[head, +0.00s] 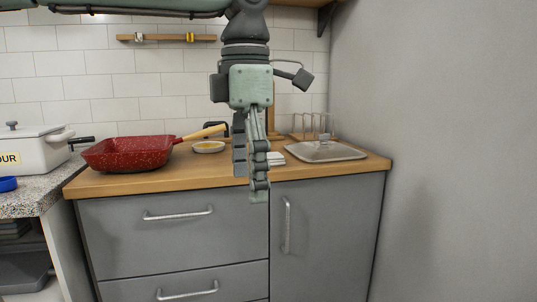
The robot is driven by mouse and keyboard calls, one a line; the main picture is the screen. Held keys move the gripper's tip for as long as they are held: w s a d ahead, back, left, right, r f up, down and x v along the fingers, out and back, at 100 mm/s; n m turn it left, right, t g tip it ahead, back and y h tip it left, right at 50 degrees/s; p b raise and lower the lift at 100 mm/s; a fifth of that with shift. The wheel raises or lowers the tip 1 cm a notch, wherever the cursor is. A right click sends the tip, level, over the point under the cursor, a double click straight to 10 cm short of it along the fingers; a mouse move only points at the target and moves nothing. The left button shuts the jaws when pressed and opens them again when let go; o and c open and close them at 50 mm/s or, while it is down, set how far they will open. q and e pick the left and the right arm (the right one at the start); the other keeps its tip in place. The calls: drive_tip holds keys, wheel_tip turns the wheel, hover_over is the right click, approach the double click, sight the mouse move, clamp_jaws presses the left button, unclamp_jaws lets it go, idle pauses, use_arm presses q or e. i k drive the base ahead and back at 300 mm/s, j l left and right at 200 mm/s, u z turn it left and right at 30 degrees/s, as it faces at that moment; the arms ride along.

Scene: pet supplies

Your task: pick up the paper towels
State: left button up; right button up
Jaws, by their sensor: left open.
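A small white, layered item (276,158) lies on the wooden countertop (220,172), partly hidden behind my left gripper; it may be the paper towels, but I cannot tell for sure. My left gripper (250,184) hangs down from above in the middle of the head view, fingers pointing down. It is open with nothing seen between the fingers. It appears in front of the counter's front edge, overlapping the white item's left side. My right gripper is not in view.
A red speckled pan (128,153) with a wooden handle sits left on the counter, beside a small dish (208,147). Grey drawers (175,240) are below; a wall closes the right.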

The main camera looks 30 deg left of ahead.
sight(276, 159)
drive_tip(key=i+j, duration=1.2)
